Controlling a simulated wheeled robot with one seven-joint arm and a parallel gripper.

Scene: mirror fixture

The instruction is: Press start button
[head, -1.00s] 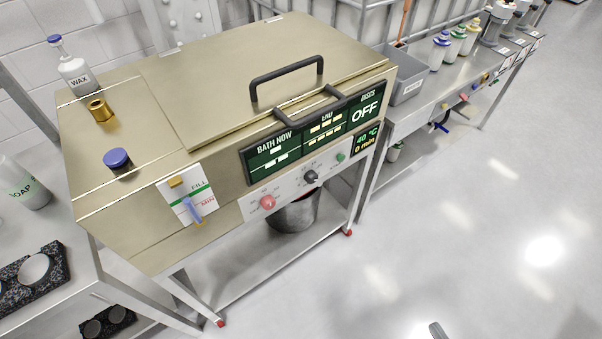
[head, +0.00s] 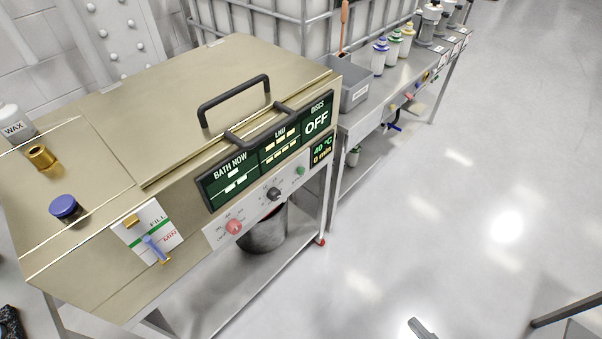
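The tan bath machine (head: 90,262) stands at the left with its lid (head: 165,95) closed. On its front is a pale control strip with a round red control (head: 233,226), a black dial (head: 274,194) and a small green button (head: 300,171). Their labels are too small to read. A small grey tip (head: 420,329) at the bottom edge appears to be part of my gripper, well apart from the controls. Its fingers cannot be made out.
A bench (head: 385,100) with a grey bin (head: 354,93) and several bottles continues beyond the machine. A bucket (head: 264,235) stands on the lower shelf. A dark bar (head: 568,311) is at the lower right. The floor (head: 440,230) between is clear.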

